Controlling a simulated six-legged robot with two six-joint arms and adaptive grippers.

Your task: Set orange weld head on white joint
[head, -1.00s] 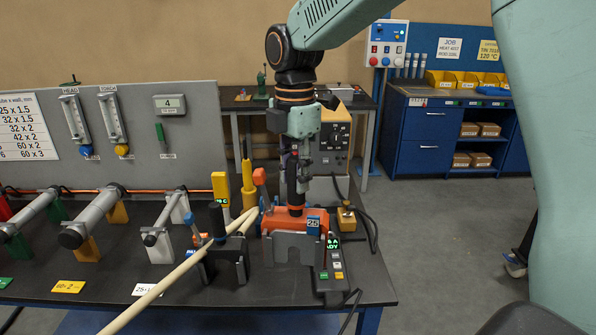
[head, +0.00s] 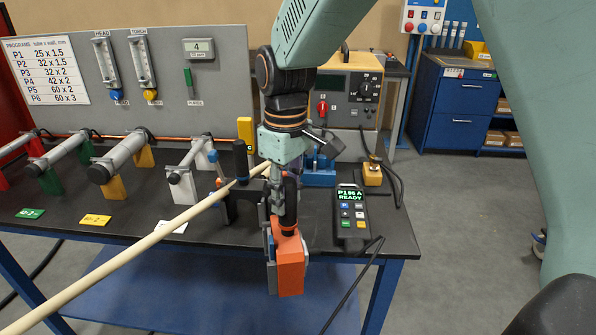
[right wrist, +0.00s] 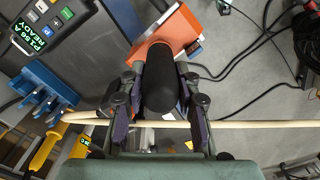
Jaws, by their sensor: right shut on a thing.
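My right gripper (head: 280,205) is shut on the black handle of the orange weld head (head: 290,265). The weld head hangs below the fingers, in front of the bench's front edge in the head view. In the right wrist view the black handle (right wrist: 160,82) stands between the fingers, with the orange body (right wrist: 165,35) beyond it. The white joint (head: 183,185), a grey tube on white supports, stands on the bench to the left of the gripper. The weld head and joint are apart. My left gripper is not in view.
A long pale pole (head: 130,248) slants across the bench front, between the joint and my gripper. A dark cradle with a black-handled tool (head: 240,160) stands near the gripper. A blue stand (head: 320,172) and a pendant reading READY (head: 351,215) are to the right.

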